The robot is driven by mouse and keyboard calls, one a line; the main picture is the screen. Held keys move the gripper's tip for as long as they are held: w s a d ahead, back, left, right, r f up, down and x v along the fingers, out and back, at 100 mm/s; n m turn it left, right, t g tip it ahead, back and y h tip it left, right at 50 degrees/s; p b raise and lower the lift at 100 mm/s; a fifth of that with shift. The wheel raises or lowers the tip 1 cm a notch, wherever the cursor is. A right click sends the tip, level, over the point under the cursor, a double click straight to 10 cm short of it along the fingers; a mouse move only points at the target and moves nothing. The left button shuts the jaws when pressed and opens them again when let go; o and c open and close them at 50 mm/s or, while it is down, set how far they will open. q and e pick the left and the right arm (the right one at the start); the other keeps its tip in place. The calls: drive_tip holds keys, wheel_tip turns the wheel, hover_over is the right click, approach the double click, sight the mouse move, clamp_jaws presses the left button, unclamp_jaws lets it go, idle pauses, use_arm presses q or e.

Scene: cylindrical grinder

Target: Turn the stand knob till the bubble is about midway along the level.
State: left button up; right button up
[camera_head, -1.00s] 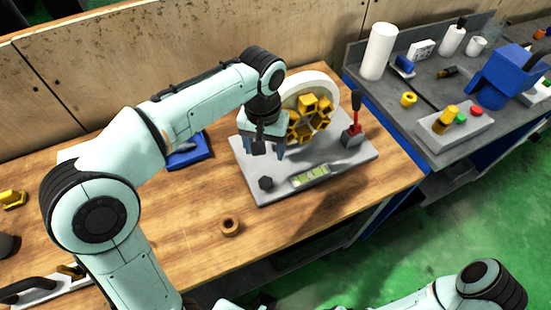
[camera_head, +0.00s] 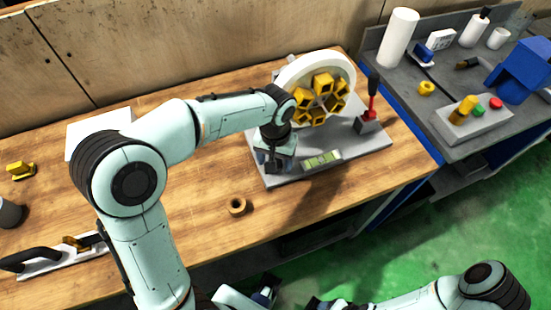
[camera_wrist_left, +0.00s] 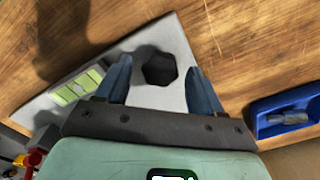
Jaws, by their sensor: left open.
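The stand knob (camera_wrist_left: 160,69) is a dark, many-sided knob on the light grey stand plate (camera_wrist_left: 150,97). In the left wrist view it lies between the two blue fingers of my open left gripper (camera_wrist_left: 159,76), with a gap on each side. In the head view my left gripper (camera_head: 277,165) covers the knob, above the front left of the plate (camera_head: 345,151). The level (camera_head: 322,160) is a yellow-green strip right of the gripper. It also shows in the left wrist view (camera_wrist_left: 78,87); its bubble cannot be made out clearly. My right arm is at the bottom edge; its gripper's state is unclear.
A brown ring (camera_head: 237,205) lies on the wooden bench in front. A blue tray (camera_wrist_left: 283,115) is near the plate.

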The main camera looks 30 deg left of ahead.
use_arm(q)
drive_tip(key=c, duration=1.1)
drive_tip(key=shift+o, duration=0.2)
drive_tip(key=m+p, duration=0.1)
drive_tip(key=m, duration=0.1)
drive_tip(key=shift+r+m, duration=0.1)
drive_tip(key=shift+m, duration=1.3)
use_arm(e)
drive_tip(key=shift+w+r, duration=0.3)
drive_tip(key=shift+r, duration=0.4)
use_arm(q)
drive_tip(key=o, duration=1.1)
drive_tip(key=shift+c, duration=0.2)
wheel_tip(320, 180, up, 13)
drive_tip(key=p, duration=0.2)
drive_tip(key=shift+r, duration=0.15)
use_arm(e)
drive_tip(key=shift+w+r, duration=0.25)
drive_tip(key=shift+r, duration=0.35)
drive_tip(key=shift+w+r, duration=0.25)
drive_tip(key=shift+r, duration=0.3)
